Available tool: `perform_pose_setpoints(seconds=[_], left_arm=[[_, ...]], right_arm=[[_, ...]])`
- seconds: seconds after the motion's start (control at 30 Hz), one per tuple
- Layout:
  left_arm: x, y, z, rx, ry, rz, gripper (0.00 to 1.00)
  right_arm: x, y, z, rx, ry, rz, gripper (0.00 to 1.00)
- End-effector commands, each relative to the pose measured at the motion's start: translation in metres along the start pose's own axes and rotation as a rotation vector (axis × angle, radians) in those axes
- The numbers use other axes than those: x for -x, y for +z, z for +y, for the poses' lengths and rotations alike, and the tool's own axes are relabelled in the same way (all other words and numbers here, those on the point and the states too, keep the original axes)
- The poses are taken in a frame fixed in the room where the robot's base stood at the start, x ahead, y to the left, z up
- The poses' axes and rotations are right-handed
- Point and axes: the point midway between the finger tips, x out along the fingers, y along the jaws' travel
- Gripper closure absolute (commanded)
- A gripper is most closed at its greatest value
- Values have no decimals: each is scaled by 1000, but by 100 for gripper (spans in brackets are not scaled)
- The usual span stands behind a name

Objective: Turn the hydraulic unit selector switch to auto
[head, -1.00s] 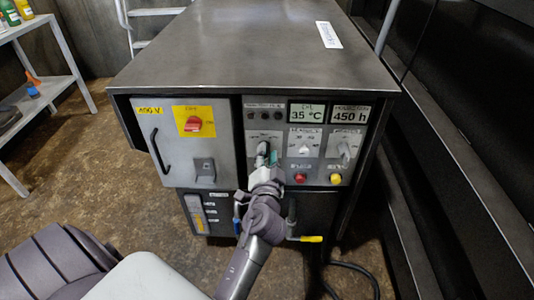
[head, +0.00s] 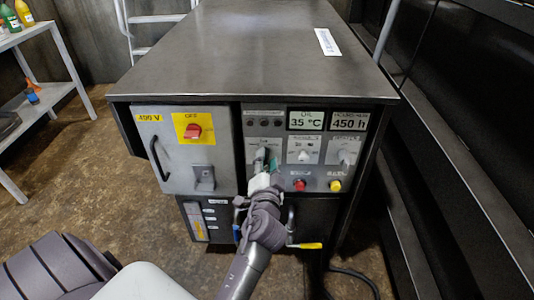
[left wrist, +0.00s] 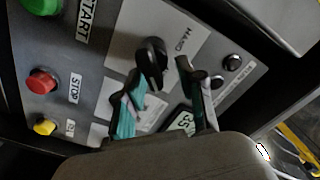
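The hydraulic unit (head: 250,60) is a grey metal cabinet with a control panel on its front. In the left wrist view a black selector knob (left wrist: 152,60) sits on a light plate marked HAND; I cannot read any AUTO mark. My left gripper (head: 266,162) is at the panel's left selector in the head view and partly hides it. My right gripper is not in view.
Red (head: 299,185) and yellow (head: 335,185) buttons lie below. A red main switch (head: 194,131) is on the left door. A yellow-handled lever (head: 308,246) sticks out low down.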

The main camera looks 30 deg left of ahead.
Motion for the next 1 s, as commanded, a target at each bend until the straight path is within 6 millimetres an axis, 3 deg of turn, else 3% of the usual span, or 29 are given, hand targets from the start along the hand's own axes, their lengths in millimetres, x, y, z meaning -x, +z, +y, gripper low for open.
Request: perform_pose_setpoints(seconds=[0.5, 1.0], left_arm=[[0, -61, -63, 2, -3, 3, 61], [0, -67, -66, 3, 4, 4, 61]], right_arm=[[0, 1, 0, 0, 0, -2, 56], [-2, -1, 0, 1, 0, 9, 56]])
